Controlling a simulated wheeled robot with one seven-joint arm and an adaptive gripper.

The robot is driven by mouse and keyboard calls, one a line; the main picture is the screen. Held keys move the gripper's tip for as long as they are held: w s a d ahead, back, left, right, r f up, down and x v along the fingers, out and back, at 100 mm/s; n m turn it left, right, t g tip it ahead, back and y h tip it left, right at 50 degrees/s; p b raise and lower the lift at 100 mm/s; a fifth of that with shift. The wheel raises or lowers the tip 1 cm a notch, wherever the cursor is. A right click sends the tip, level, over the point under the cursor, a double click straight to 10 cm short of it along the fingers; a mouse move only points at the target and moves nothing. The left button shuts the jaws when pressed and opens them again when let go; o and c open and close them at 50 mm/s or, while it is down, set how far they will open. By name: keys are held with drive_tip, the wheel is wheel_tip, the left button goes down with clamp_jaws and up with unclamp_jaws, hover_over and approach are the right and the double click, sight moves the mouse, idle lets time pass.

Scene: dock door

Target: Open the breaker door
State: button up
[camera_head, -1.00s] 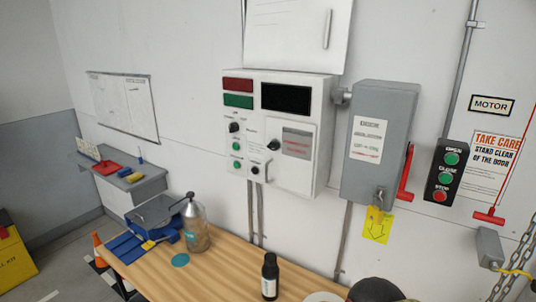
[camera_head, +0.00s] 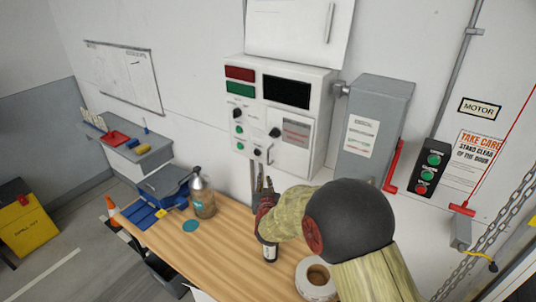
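The white control box (camera_head: 319,118) on the wall has a small white door (camera_head: 292,158) at its lower right, with a label, a black knob and a small upright handle (camera_head: 270,154) at its left edge. The door looks shut. My gripper (camera_head: 264,178) points up just below the handle, over the table's back edge. Its two dark fingers look slightly apart with nothing between them. It appears apart from the handle, though depth is hard to judge. My arm hides part of the table and the lower part of the grey switch box (camera_head: 378,110).
The wooden table (camera_head: 225,245) stands below the box. A red lever (camera_head: 392,168) sticks out at right.

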drive_tip(key=t, duration=0.2)
approach(268, 157)
drive_tip(key=w, duration=0.3)
drive_tip(key=shift+h, duration=0.4)
drive_tip(key=shift+w+a+p, duration=0.2)
drive_tip(key=shift+w+p, duration=0.35)
drive_tip(key=shift+w, duration=3.2)
clamp_jaws()
drive_tip(key=shift+s, duration=0.1)
